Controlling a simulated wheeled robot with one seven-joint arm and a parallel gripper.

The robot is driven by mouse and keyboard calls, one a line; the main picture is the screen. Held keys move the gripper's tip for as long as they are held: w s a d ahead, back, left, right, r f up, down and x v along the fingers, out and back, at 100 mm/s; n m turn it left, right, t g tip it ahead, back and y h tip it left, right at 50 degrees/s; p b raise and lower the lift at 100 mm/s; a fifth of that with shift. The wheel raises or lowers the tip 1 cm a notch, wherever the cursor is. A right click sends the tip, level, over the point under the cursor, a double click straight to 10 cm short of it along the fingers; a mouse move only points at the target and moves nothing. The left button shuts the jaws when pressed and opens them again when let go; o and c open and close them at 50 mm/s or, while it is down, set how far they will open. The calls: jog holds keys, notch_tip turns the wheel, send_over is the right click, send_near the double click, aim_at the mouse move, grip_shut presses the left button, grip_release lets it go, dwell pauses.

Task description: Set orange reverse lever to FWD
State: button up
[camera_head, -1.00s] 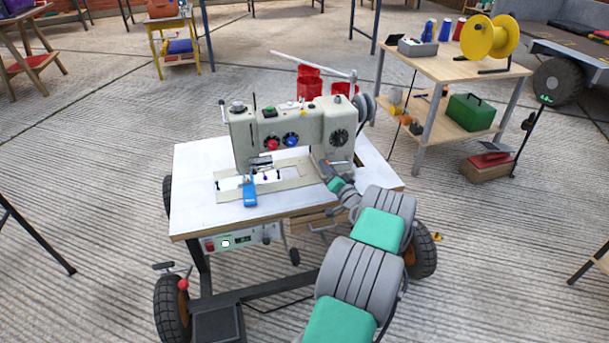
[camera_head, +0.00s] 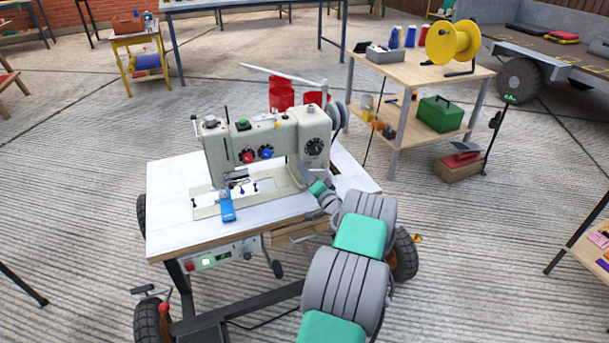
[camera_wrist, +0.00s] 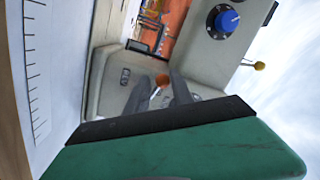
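A cream sewing machine (camera_head: 222,150) stands on a white-topped table (camera_head: 175,228). In the wrist view, the orange ball knob (camera_wrist: 162,80) of the reverse lever is in front of the machine's cream body (camera_wrist: 113,78). My gripper (camera_wrist: 160,84) has its two grey fingers apart, with the knob showing between their tips. I cannot tell whether a finger touches it. In the head view, my gripper (camera_head: 306,176) is at the right-hand pillar of the machine, and the orange lever is hidden or too small to make out. FWD marking is not readable.
The wrist view shows a blue dial (camera_wrist: 228,20) and a yellow-tipped lever (camera_wrist: 259,66) on the machine. A blue item (camera_head: 227,205) lies at the table's front. A wooden shelf table (camera_head: 405,70) stands back right.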

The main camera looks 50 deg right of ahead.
jog(key=shift+o, duration=1.4)
jog(key=shift+s+d+r, duration=0.2)
jog(key=shift+d+r, duration=0.15)
jog(key=shift+r, duration=0.2)
jog(key=shift+a, duration=0.1)
jog(key=shift+w+a+f, duration=0.25)
jog(key=shift+a, duration=0.05)
jog(key=p+v, duration=0.1)
jog(key=v, duration=0.7)
jog(key=shift+f+p, duration=0.1)
jog(key=shift+p, duration=0.2)
jog(key=shift+w, duration=0.1)
